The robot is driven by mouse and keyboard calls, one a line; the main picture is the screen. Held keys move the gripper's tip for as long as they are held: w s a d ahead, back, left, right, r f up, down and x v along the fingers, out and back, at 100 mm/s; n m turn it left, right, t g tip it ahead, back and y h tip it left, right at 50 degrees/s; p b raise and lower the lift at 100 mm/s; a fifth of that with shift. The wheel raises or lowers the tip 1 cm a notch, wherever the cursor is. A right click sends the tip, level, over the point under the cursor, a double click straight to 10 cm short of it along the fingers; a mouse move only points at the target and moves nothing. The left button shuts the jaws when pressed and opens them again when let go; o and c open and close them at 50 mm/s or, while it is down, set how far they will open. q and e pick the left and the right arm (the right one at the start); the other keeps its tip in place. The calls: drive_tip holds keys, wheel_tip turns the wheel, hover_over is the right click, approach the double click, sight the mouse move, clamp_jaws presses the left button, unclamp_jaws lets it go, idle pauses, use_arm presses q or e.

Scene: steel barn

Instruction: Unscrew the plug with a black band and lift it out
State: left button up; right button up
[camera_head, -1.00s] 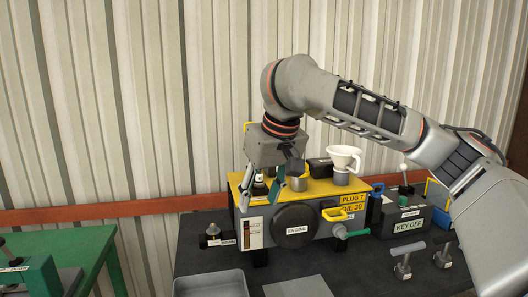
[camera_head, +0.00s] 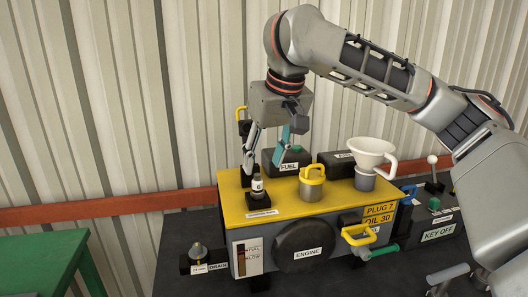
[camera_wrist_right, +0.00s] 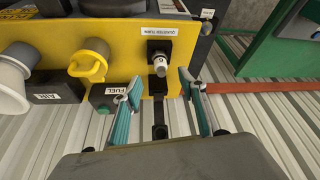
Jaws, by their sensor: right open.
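A small plug (camera_head: 257,187) with a white body and dark parts stands upright in a black base on the yellow engine top (camera_head: 285,207), near its left end. In the right wrist view the plug (camera_wrist_right: 159,62) shows beside a "QUARTER TURN" label. A dark band on it is too small to make out surely. My right gripper (camera_head: 266,160) is open and empty, its teal fingers pointing down above and behind the plug. In the right wrist view the fingers of the gripper (camera_wrist_right: 159,82) spread either side of the plug's line, apart from it. My left gripper is out of view.
A yellow-handled cap (camera_head: 312,184) and a white funnel (camera_head: 371,157) stand to the right on the engine top. Black FUEL box (camera_head: 287,159) is behind. A yellow-ringed black post (camera_head: 242,125) rises behind the gripper. A green table (camera_head: 58,262) is at left.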

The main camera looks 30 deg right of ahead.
sight(259, 177)
drive_tip(key=shift+w+a+f, duration=0.1)
drive_tip(key=shift+f, duration=0.4)
drive_tip(key=shift+x, duration=3.35)
drive_tip(key=shift+w, duration=0.1)
clamp_jaws()
